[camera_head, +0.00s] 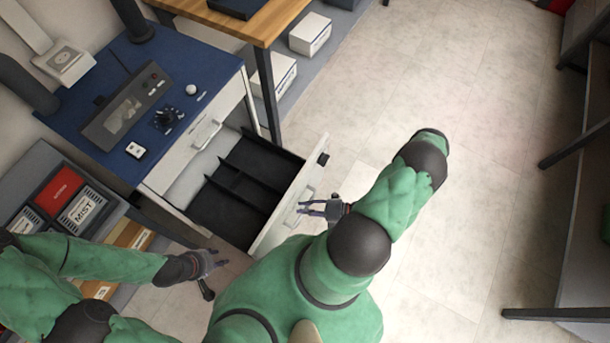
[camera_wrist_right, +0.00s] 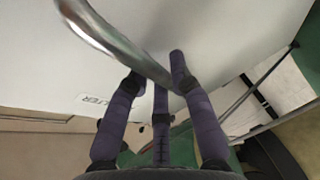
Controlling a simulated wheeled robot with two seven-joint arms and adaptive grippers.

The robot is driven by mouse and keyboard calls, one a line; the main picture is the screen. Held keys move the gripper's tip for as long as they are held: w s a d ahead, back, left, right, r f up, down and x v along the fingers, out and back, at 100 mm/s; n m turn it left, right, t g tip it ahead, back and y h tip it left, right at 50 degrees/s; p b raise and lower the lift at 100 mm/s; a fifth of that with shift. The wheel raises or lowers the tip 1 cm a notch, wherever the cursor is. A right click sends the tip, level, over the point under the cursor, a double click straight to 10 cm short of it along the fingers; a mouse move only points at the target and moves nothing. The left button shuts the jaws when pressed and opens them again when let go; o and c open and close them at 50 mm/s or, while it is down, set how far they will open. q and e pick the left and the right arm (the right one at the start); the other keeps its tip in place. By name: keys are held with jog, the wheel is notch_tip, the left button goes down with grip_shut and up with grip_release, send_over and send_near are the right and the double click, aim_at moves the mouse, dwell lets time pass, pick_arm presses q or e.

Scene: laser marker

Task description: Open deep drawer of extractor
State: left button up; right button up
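The extractor is a cabinet with a blue top (camera_head: 185,60). Its deep drawer (camera_head: 262,240) is pulled out, showing a black divided interior. The drawer's front carries a metal handle (camera_head: 305,204). My right gripper (camera_head: 306,208) is at this handle, with its fingers apart. In the right wrist view the curved metal handle (camera_wrist_right: 112,35) crosses between the spread fingertips of my right gripper (camera_wrist_right: 155,75); firm contact cannot be made out. My left gripper (camera_head: 218,260) is below the drawer in the picture, apart from it and empty; its finger gap is too small to judge.
A shallower closed drawer with a handle (camera_head: 206,134) is above the open one. A wooden table (camera_head: 250,27) stands beyond the cabinet, with white boxes (camera_head: 310,34) nearby. A dark shelf (camera_head: 85,172) holds red and black boxes at left. The tiled floor (camera_head: 450,110) at right is clear.

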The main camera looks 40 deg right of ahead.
dwell(0.3)
jog(key=v, duration=1.2)
jog(key=shift+r, duration=0.1)
dwell(0.3)
